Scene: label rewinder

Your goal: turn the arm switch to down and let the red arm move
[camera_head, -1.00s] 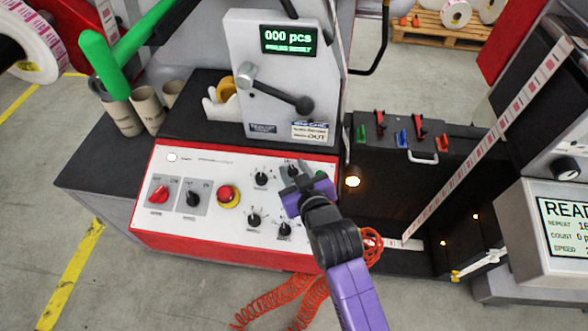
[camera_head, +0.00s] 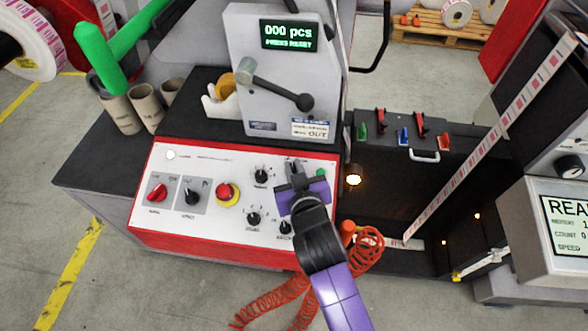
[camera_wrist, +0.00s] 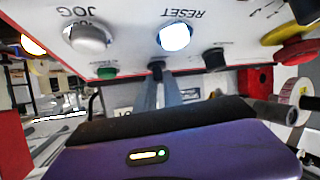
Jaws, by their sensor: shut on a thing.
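My gripper (camera_head: 296,170) is over the upper right of the white control panel (camera_head: 190,225). In the wrist view its fingers are shut on a small black switch knob (camera_wrist: 155,68), largely hidden between them. Its label cannot be read, so I cannot tell its setting. Other black knobs (camera_head: 261,175) stand to the left and below on the panel. No red arm can be made out; a grey lever (camera_head: 275,88) with a black ball end is on the white housing above.
A red-and-yellow stop button (camera_head: 228,193) and a red switch (camera_head: 157,192) are on the panel. In the wrist view a lit RESET button (camera_wrist: 175,37) and a grey JOG button (camera_wrist: 88,38) are close by. An orange coiled hose (camera_head: 365,250) hangs at the right.

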